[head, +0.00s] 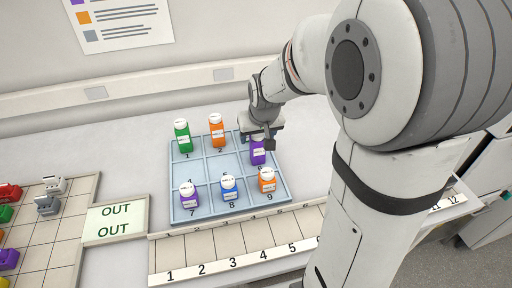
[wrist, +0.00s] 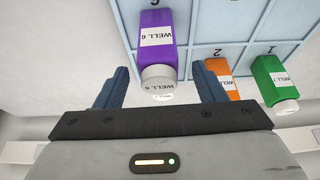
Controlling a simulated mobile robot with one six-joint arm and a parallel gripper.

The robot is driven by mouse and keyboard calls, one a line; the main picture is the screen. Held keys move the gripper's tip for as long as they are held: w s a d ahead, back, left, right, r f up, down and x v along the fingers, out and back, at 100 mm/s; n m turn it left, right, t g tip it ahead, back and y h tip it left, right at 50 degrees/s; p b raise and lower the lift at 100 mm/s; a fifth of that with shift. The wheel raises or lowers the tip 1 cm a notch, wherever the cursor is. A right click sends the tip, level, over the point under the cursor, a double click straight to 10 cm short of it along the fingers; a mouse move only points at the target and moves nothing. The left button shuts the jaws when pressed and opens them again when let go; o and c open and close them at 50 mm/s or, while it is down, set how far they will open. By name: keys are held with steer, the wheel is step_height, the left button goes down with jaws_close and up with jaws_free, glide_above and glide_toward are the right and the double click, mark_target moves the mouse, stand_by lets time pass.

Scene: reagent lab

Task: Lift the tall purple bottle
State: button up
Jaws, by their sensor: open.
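A purple bottle (head: 258,153) with a "WELL 6" label stands in the tray's right column, partly hidden under my gripper in the head view. In the wrist view this purple bottle (wrist: 157,42) shows its white cap toward my gripper and looks long. My gripper (head: 257,139) is at its upper end; in the wrist view the open fingers (wrist: 160,70) lie one to each side of the cap, with gaps and no visible contact. A second purple bottle (head: 189,196) stands in well 7 at the front left.
The blue tray (head: 222,166) also holds green (head: 182,136), orange (head: 217,132), blue (head: 228,188) and another orange bottle (head: 267,181). An OUT card (head: 115,221) and numbered strip (head: 230,246) lie in front.

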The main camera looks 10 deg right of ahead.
mark_target(258, 154)
steer(key=x, duration=0.4)
steer(key=shift+s, duration=0.1)
steer(key=shift+c, duration=0.2)
steer(key=c, duration=1)
